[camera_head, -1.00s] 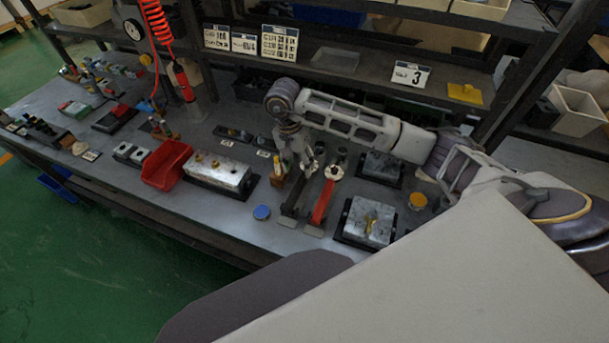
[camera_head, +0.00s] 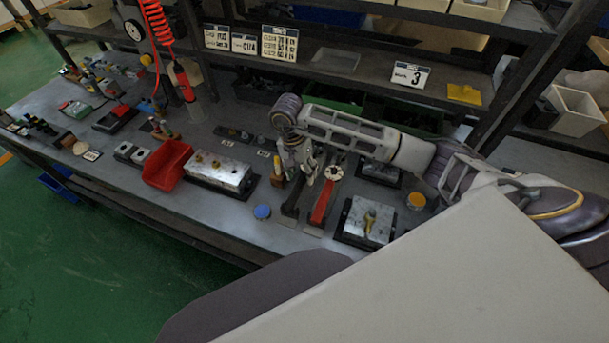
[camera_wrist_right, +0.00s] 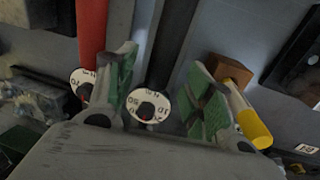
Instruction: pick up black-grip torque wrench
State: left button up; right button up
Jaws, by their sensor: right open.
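The black-grip torque wrench (camera_head: 291,208) lies on the bench beside a red-grip torque wrench (camera_head: 321,204). My right gripper (camera_head: 301,178) hangs over its dial end, which it partly hides in the head view. In the right wrist view my right gripper (camera_wrist_right: 165,92) is open, with green-padded fingers. The black wrench (camera_wrist_right: 171,42) and its round white dial lie between the fingers, with gaps visible on both sides. The red wrench (camera_wrist_right: 92,30) and its dial lie outside the left finger. My left gripper is not in view.
A yellow-handled tool (camera_wrist_right: 250,122) with a wooden block is close outside the right finger. A metal valve block (camera_head: 217,172) and red bin (camera_head: 166,165) stand left. Another metal block (camera_head: 368,220) stands right of the wrenches. A blue round cap (camera_head: 262,211) lies near the front edge.

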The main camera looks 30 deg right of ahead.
aim_at(303, 176)
jog(key=shift+s+d+f, duration=0.1)
jog(key=shift+d+f, duration=0.05)
jog(key=shift+f, duration=0.45)
jog(key=shift+d+f, duration=0.1)
jog(key=shift+f, duration=0.5)
jog(key=shift+f+p, duration=0.3)
jog(key=shift+f, duration=0.2)
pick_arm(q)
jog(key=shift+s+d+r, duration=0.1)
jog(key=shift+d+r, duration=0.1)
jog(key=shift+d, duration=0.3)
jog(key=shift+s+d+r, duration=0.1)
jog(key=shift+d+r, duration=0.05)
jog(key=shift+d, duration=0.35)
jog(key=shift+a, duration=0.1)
